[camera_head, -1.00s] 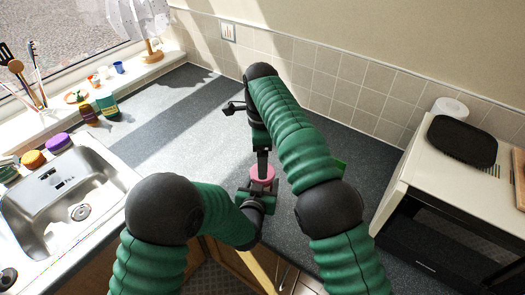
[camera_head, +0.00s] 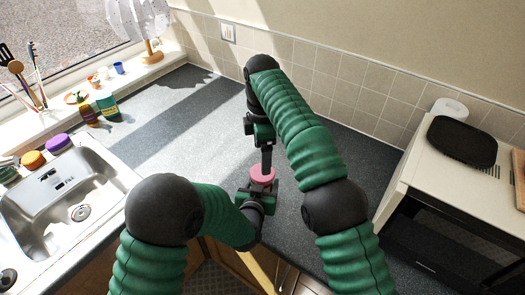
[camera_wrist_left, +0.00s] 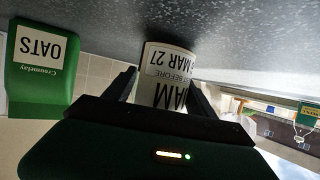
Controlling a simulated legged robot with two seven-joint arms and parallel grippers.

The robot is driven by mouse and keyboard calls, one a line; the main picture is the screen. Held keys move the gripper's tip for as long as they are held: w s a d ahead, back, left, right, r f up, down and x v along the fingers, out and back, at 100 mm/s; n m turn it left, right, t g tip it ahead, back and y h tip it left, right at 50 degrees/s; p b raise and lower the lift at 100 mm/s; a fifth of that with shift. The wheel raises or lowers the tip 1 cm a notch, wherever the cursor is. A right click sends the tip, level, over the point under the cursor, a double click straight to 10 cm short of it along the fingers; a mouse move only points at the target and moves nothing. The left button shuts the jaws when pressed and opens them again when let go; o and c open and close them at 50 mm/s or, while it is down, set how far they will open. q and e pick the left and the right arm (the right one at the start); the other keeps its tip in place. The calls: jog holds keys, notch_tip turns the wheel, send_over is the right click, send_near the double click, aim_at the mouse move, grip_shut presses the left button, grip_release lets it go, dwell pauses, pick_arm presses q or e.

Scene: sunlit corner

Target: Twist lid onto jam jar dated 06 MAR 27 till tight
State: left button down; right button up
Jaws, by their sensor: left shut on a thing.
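The jam jar (camera_wrist_left: 168,75) shows upside down in the left wrist view. Its white label reads JAM and a date ending MAR 27; the day is partly cut off. My left gripper (camera_wrist_left: 162,92) is shut around the jar, a finger on each side. In the head view the left gripper (camera_head: 257,196) hides most of the jar near the counter's front edge. A pink lid (camera_head: 262,175) sits above it. My right gripper (camera_head: 266,160) points down from above, its fingers at the lid. Whether the fingers are closed on the lid, and how it sits on the rim, cannot be seen.
The sink (camera_head: 65,195) is at left, a white appliance with a black tray (camera_head: 462,140) at right. The counter (camera_head: 190,115) behind is clear.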

jog(key=n, duration=0.4)
jog(key=shift+r, duration=0.15)
notch_tip(320, 180, down, 8)
jog(key=shift+f, duration=0.1)
dwell(0.4)
jog(key=shift+c, duration=0.4)
